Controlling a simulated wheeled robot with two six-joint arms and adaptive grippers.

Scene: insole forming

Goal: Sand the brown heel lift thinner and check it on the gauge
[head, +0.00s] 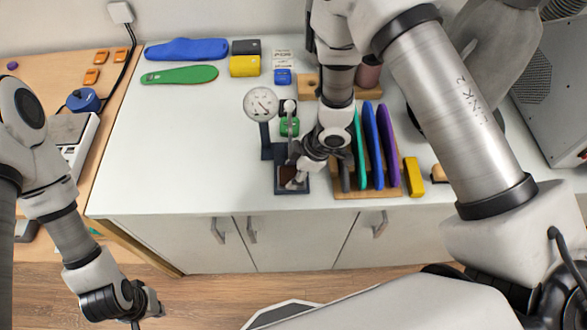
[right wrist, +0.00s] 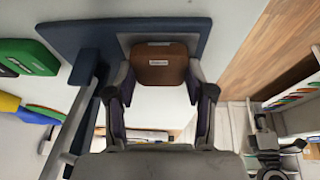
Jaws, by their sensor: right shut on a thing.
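The brown heel lift (right wrist: 158,65) is between the two fingers of my right gripper (right wrist: 160,82), which is shut on it. In the head view my right gripper (head: 294,180) points down at the gauge's dark base, and the brown lift (head: 287,174) shows partly beside the fingers. The gauge (head: 261,104) has a round white dial on a dark post. In the right wrist view the lift overlaps the gauge's dark blue base (right wrist: 75,35); whether it touches the base is unclear. My left gripper (head: 150,304) hangs low at the left, away from the table, its fingers too small to read.
A wooden rack (head: 366,191) with several coloured insoles stands right of the gauge. A yellow block (head: 413,177) is beside it. Blue (head: 187,50) and green (head: 180,75) insoles lie at the back left. The white tabletop's left middle is clear. A grey machine (head: 555,90) stands at the right.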

